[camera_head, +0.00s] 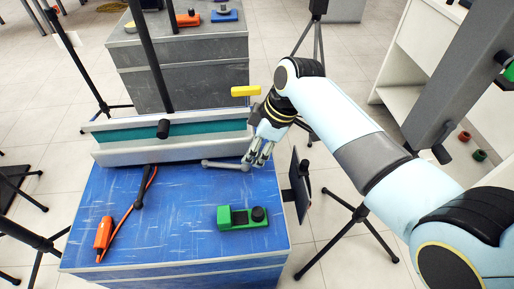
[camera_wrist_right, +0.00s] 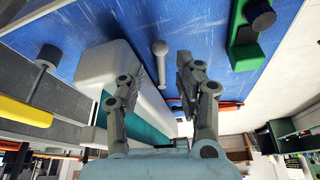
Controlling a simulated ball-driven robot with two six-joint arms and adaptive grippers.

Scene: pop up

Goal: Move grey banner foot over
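The grey banner foot (camera_head: 222,165), a short rod with rounded ends, lies on the blue tabletop in front of the white and teal banner base (camera_head: 120,154). My right gripper (camera_head: 256,165) is at the foot's right end, close above the table. In the right wrist view, the grey foot (camera_wrist_right: 160,65) shows between the two spread fingertips of my right gripper (camera_wrist_right: 159,68), with a gap on both sides. The fingers are open and hold nothing. My left gripper is not in view.
The blue table (camera_head: 175,235) carries a green block with a black knob (camera_head: 243,217), an orange-handled tool (camera_head: 103,235) with an orange cord, and a dark rod (camera_head: 145,187). A yellow piece (camera_head: 245,91) is behind the gripper. A dark panel (camera_head: 300,185) stands at the right edge.

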